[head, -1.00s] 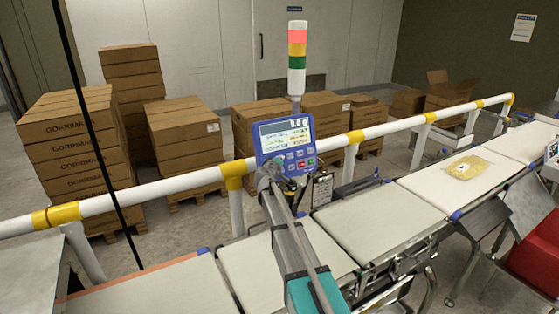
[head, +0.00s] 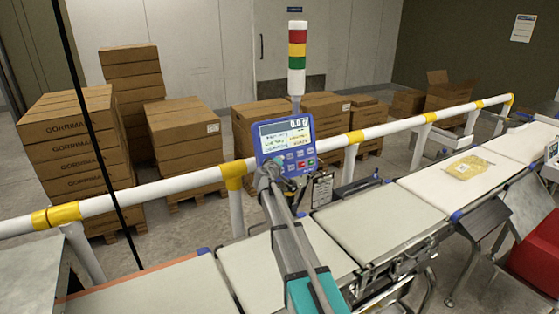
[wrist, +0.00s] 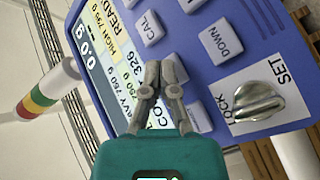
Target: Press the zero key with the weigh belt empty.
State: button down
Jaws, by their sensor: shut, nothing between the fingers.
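The blue indicator panel (head: 286,142) stands on a post beside the belt, its screen (head: 285,130) reading about 0.0. In the wrist view the panel (wrist: 240,75) is tilted and large, with its screen (wrist: 92,55) at left, a CAL key (wrist: 150,28), a DOWN key (wrist: 221,42) and a LOCK/SET knob (wrist: 258,101). My gripper (wrist: 160,72) is shut and empty, its tips over the key area; contact cannot be told. It also shows at the panel's lower left in the head view (head: 267,176). I cannot pick out the zero key; the fingers cover part of the panel. The visible belt (head: 375,218) near the panel is bare.
A yellowish pack (head: 468,167) lies on the belt farther right. A white and yellow rail (head: 190,184) runs behind the belts. A signal tower (head: 297,58) rises behind the panel. Stacked cartons (head: 70,145) stand beyond the rail.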

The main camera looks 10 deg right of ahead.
jog(key=shift+s+d+r, duration=0.15)
jog(key=shift+s+r, duration=0.05)
jog(key=shift+s, duration=0.45)
jog(key=shift+s, duration=0.1)
jog(key=s, duration=0.1)
jog(key=s+r+p, duration=0.1)
jog(key=s, duration=0.1)
jog(key=s+d, duration=0.1)
jog(key=shift+s+d+r+p, duration=0.1)
jog(key=shift+s+r+p, duration=0.15)
jog(key=shift+p, duration=0.1)
jog(key=shift+f, duration=0.1)
dwell(0.6)
